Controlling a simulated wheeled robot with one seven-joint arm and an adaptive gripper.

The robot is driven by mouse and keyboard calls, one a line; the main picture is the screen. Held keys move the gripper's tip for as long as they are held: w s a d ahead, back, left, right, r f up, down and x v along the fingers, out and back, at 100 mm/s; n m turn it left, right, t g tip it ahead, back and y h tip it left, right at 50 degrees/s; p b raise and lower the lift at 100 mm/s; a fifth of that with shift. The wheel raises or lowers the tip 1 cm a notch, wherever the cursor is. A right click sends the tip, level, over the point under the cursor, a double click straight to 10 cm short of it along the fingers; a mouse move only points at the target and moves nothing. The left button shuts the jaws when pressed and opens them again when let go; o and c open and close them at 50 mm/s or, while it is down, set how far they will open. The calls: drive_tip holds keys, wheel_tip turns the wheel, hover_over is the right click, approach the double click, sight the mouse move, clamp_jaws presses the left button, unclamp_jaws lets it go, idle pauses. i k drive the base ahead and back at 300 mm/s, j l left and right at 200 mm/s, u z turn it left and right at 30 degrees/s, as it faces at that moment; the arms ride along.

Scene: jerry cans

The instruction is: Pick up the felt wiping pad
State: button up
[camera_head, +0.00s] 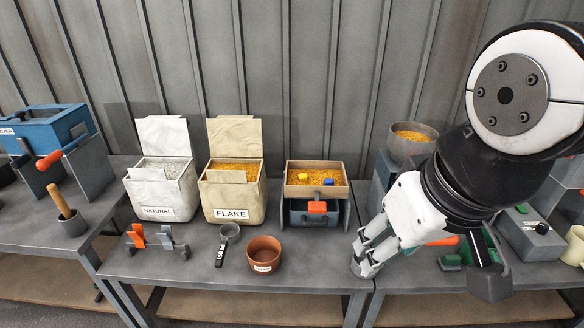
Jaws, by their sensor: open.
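My gripper (363,256) comes in from the right and points down and left, with its fingers apart, at the front of the bench near the seam between two tables. I see nothing held between the fingers. I cannot surely pick out a felt wiping pad. A small green piece (450,262) lies on the right table, to the right of the fingers, partly behind my arm and wrist. An orange handle (442,241) shows just above it. My arm hides much of the right table.
Left of my gripper stand a terracotta pot (264,254), a black-handled scoop (225,243), a FLAKE bin (232,196), a NATURAL bin (160,191) and a wooden sieve box (317,178) with yellow grain. A bowl of grain (411,141) stands behind my gripper. The bench front between pot and gripper is clear.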

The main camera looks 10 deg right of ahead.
sight(451, 263)
drive_tip(key=z, duration=1.15)
